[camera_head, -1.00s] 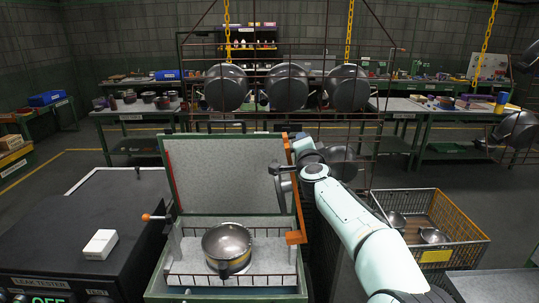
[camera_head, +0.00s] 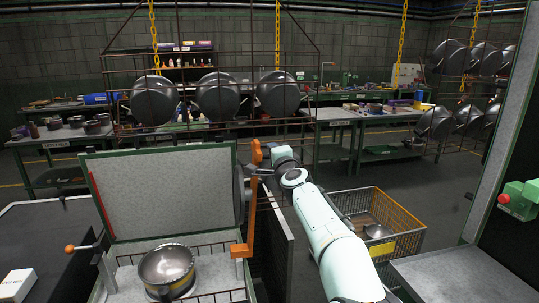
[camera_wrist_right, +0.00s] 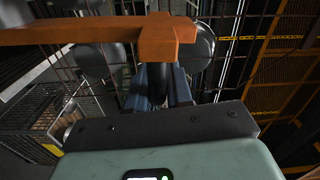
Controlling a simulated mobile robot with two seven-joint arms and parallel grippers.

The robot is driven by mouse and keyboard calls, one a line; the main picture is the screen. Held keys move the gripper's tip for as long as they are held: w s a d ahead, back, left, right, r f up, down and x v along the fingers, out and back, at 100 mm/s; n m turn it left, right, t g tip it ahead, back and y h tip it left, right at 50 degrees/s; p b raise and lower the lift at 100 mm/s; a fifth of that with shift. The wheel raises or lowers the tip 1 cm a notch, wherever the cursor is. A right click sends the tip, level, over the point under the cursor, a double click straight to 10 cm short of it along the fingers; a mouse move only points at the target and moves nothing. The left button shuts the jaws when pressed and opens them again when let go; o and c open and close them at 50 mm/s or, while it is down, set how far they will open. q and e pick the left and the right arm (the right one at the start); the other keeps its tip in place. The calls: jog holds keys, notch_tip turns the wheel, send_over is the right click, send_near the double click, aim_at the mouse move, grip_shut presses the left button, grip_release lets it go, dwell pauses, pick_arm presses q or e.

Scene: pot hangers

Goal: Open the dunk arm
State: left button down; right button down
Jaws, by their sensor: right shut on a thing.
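The orange dunk arm (camera_head: 252,205) stands upright along the right side of the tank in the head view. In the right wrist view its orange bar (camera_wrist_right: 80,30) crosses the top left and ends in a crosspiece. My right gripper (camera_wrist_right: 158,88) has its blue fingers closed around a dark peg below that crosspiece. In the head view the wrist is beside the arm's upper part and the fingers are mostly hidden. A steel pot (camera_head: 166,268) sits in the wire basket (camera_head: 215,294) of the tank. My left gripper is not in view.
The tank's grey lid panel (camera_head: 160,190) stands up behind the pot. A lever with an orange knob (camera_head: 70,249) is at its left. A yellow-edged wire crate (camera_head: 400,215) holds a pot at the right. Pots hang on a rack (camera_head: 217,96) behind.

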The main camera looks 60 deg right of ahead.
jog(key=shift+f, duration=0.2)
dwell(0.3)
jog(key=c, duration=1.1)
grip_release()
jog(key=shift+d, duration=0.1)
jog(key=shift+s, duration=0.1)
jog(key=shift+s+a+r, duration=0.1)
jog(key=shift+s+a, duration=0.1)
jog(key=shift+a, duration=0.1)
jog(key=v, duration=1.2)
jog(key=shift+a, duration=0.2)
jog(key=shift+s, duration=0.15)
